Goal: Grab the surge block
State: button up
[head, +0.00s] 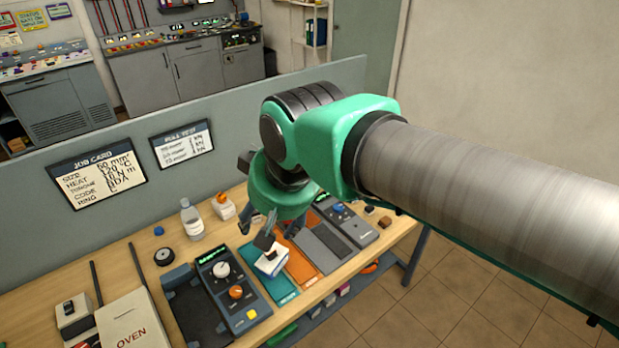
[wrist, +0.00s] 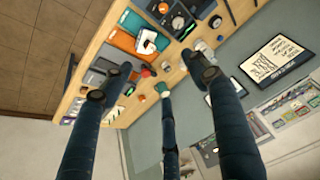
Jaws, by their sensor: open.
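No thing here is clearly labelled as the surge block, so I cannot tell for sure which it is. A white block (head: 272,262) with a dark part on top sits by the teal and orange mats on the bench. It also shows in the wrist view (wrist: 147,42). My gripper (head: 262,226) hangs above the bench beside this block, partly hidden by my wrist. In the wrist view my gripper (wrist: 158,78) has its dark fingers spread wide with nothing held between them. Small dark blocks (head: 385,222) lie at the bench's right end.
A blue instrument with knobs (head: 236,292) stands left of the mats, and a grey instrument (head: 345,220) stands right. A grey partition (head: 60,155) runs behind the bench.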

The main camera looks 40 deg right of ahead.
jog(key=w+d+r+m+g+p, duration=0.15)
jog(key=w+d, duration=0.25)
jog(key=w, duration=0.5)
jog(key=w+d+r+m+p, duration=0.1)
jog(key=w+d+r+m, duration=0.25)
jog(key=w, duration=0.65)
jog(key=w+d+f+m+g+p, duration=0.1)
jog(key=w+d+f+m, duration=0.15)
jog(key=w+d, duration=0.4)
jog(key=w+d+f+m+g+p, duration=0.1)
jog(key=w+d+f, duration=0.2)
jog(key=w+d, duration=0.4)
jog(key=w+d+f+m+p, duration=0.2)
jog(key=w+d+f+m, duration=0.1)
jog(key=w+d+f, duration=0.75)
jog(key=w+d+f+m+g+p, duration=0.1)
jog(key=w+d+f+m, duration=0.3)
jog(key=d+f, duration=1.2)
notch_tip(320, 180, down, 4)
jog(key=shift+w+r+g+p, duration=0.15)
jog(key=shift+g+p, duration=0.2)
jog(key=shift+p, duration=0.55)
jog(key=shift+a+f, duration=0.1)
jog(key=shift+f, duration=4.15)
jog(key=shift+f, duration=0.1)
